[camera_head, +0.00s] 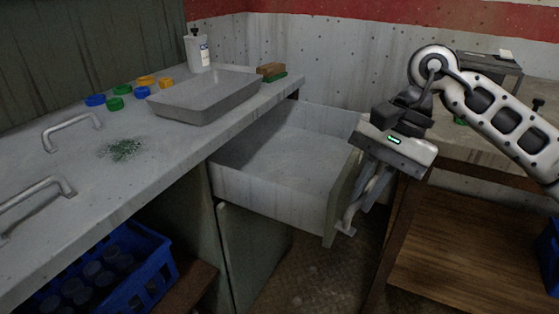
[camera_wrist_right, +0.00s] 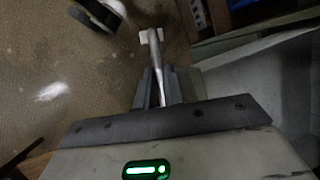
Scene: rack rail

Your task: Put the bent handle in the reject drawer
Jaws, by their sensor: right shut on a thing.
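My right gripper (camera_head: 373,185) points down just outside the front of the open drawer (camera_head: 268,203). In the right wrist view, the handle (camera_wrist_right: 155,58) runs out from between the fingers (camera_wrist_right: 157,88) and ends in a short crosspiece. Its shape between the fingers is hidden. The drawer looks empty and also shows at the right of the wrist view (camera_wrist_right: 265,85). My left gripper is not in view.
Two metal handles (camera_head: 72,126) (camera_head: 38,188) lie on the counter (camera_head: 150,170), with a grey tray (camera_head: 205,98), a white bottle (camera_head: 197,50) and several coloured caps (camera_head: 114,103) behind. A blue crate (camera_head: 150,278) stands below. A wooden shelf (camera_head: 470,262) is at right.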

